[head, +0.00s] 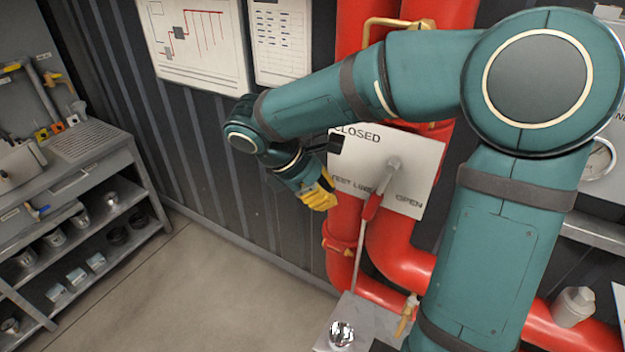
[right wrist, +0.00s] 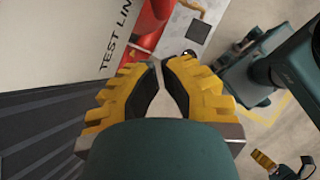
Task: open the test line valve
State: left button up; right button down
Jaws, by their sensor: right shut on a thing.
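The white valve plate (head: 408,150) carries the words CLOSED, TEST LINE and OPEN. The valve's lever (head: 371,206) has a grey hub and a red grip, and slants down and left from the hub between CLOSED and OPEN. My right gripper (head: 318,198) is at the plate's left edge, apart from the red grip in the head view. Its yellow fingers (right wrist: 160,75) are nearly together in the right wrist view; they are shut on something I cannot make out. My left gripper (right wrist: 285,162) shows small at the lower right corner of that view, its fingers apparently spread.
Red pipes (head: 342,240) run behind and below the plate. A small grey stand (head: 345,312) with a shiny ball is below. A workbench with shelves (head: 95,180) stands at the left. The floor (head: 210,280) between is clear. My right arm covers much of the right side.

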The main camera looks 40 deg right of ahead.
aim_at(366, 211)
jog(key=shift+s+d+f, duration=0.45)
jog(key=shift+d, duration=0.3)
jog(key=shift+s+d+f, duration=0.45)
jog(key=shift+d, duration=0.35)
jog(key=shift+s+d+f, duration=0.45)
jog(key=shift+d, duration=0.3)
jog(key=shift+s, duration=0.1)
jog(key=shift+s+d+f+g+h+p, duration=0.2)
jog(key=shift+s+f+g+p, duration=0.1)
jog(key=shift+s, duration=0.25)
jog(key=shift+s+d+f+g+h+p, duration=0.1)
jog(key=shift+s+d+f+g+p, duration=0.15)
jog(key=shift+s, duration=0.35)
jog(key=shift+r, duration=0.1)
jog(key=shift+r+p, duration=0.75)
